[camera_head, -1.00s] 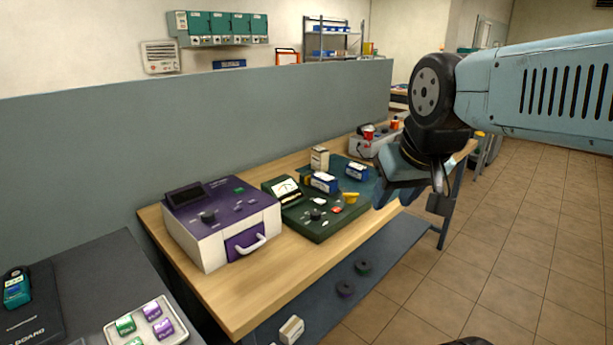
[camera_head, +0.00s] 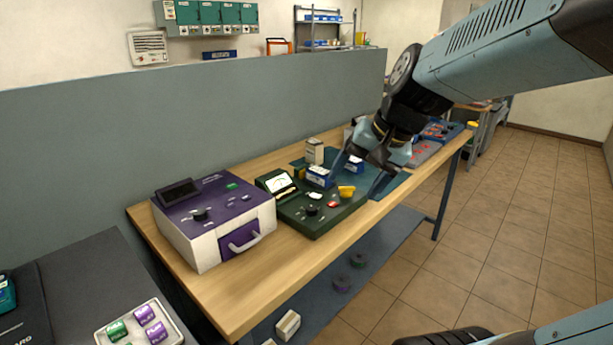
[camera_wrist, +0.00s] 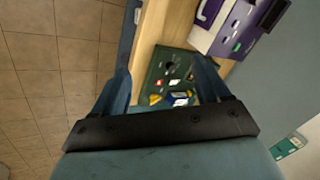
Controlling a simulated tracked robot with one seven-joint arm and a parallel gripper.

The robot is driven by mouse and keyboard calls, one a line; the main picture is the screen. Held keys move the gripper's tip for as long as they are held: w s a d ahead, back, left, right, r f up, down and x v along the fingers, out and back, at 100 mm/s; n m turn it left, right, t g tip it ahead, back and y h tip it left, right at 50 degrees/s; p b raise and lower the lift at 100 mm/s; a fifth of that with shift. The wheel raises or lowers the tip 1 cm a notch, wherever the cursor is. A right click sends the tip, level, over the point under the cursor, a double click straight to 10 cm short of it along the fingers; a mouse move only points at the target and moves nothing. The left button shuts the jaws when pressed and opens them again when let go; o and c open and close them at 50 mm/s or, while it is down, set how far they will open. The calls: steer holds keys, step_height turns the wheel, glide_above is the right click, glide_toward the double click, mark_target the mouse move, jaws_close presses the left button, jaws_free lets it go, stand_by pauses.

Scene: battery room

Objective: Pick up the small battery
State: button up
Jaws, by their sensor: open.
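Two small blue-and-white blocks that look like batteries sit by the green meter unit (camera_head: 318,222) on the wooden bench. The nearer block (camera_head: 319,177) is at the back edge of the unit. The farther block (camera_head: 354,164) is partly hidden by my gripper. I cannot tell which one is the small battery. My gripper (camera_head: 358,186) is open and empty, pointing down above the right side of the unit. In the wrist view my gripper (camera_wrist: 165,82) has the unit (camera_wrist: 163,70) between its spread fingers, with a yellow piece near the palm.
A purple-and-white device (camera_head: 215,222) stands left of the meter unit. A cream carton (camera_head: 314,152) stands behind it. A tray (camera_head: 178,332) with green and purple cells lies at lower left. A grey partition (camera_head: 190,120) runs behind the bench. The bench's front strip is clear.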

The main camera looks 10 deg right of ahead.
steer(key=w+a+f+m+y, duration=0.25)
steer(key=w+m, duration=0.35)
steer(key=w, duration=0.3)
steer(key=m+t+y, duration=0.2)
steer(key=m+t, duration=0.5)
steer(key=m, duration=1.1)
glide_toward(319, 173)
steer(key=shift+s+d+r, duration=0.2)
steer(key=shift+s+d, duration=0.1)
steer(key=shift+d, duration=0.1)
steer(key=shift+s+d+r, duration=0.2)
steer(key=shift+s+d, duration=0.05)
steer(key=shift+d, duration=0.2)
steer(key=shift+w+f, duration=0.2)
steer(key=shift+w, duration=0.05)
steer(key=x, duration=0.8)
steer(key=shift+w, duration=0.1)
steer(key=shift+d+f+x, duration=0.1)
steer(key=shift+d+x, duration=0.05)
steer(key=shift+x, duration=1.15)
steer(key=shift+d+f+x, duration=0.1)
steer(key=shift+d+x, duration=0.05)
steer(key=shift+x, duration=1.1)
steer(key=shift+w, duration=0.15)
